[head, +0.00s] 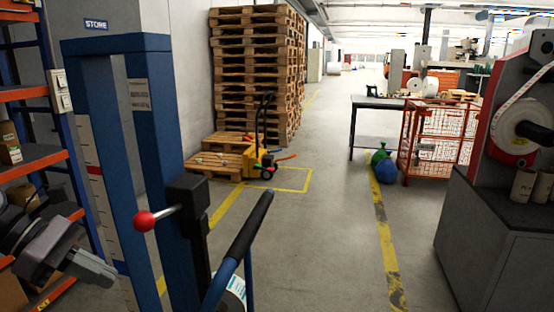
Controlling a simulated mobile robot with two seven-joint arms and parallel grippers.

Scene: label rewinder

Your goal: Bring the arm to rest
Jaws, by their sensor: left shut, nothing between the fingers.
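My left gripper (97,268) shows at the lower left, in front of the orange and blue shelving. It is grey and dark, points to the right, and its fingers are shut with nothing between them. It is apart from the blue lift frame (160,130) to its right. My right gripper is not in view. The label rewinder (515,80) stands at the right edge, a dark machine with a white label roll (510,122) on it.
A lever with a red ball knob (144,221) and a black-gripped handle (250,222) stand close in front. Shelving (35,162) lines the left. A red mesh cage (437,135) and stacked pallets (253,70) stand farther back. The central aisle floor is clear.

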